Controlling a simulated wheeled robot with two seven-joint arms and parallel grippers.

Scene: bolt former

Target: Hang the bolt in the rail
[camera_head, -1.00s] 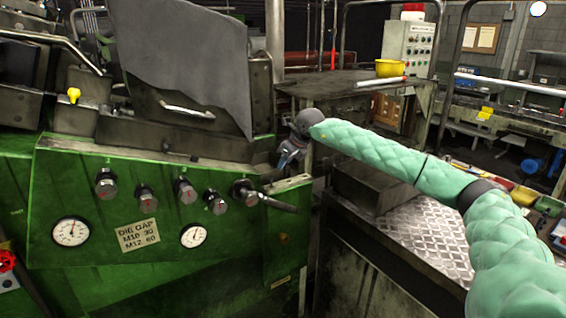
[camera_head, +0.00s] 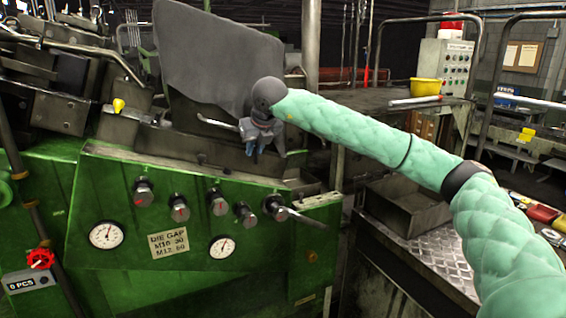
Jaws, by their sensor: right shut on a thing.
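My right gripper (camera_head: 260,144) is in front of the dark metal upper part of the green machine, above the row of knobs. It points downward and is shut on the bolt, which is too small and too covered by the fingers to make out. A sloping dark metal ledge (camera_head: 195,150) runs along the machine top, behind and left of the gripper. I cannot tell which part there is the rail, nor whether the gripper touches the ledge. My left gripper is not in view.
A grey guard sheet (camera_head: 205,62) rises behind the gripper. Knobs (camera_head: 218,203) and a lever (camera_head: 305,218) stick out from the green panel (camera_head: 120,200) below. A metal bin (camera_head: 395,208) and a bench with a yellow bowl (camera_head: 427,91) stand to the right.

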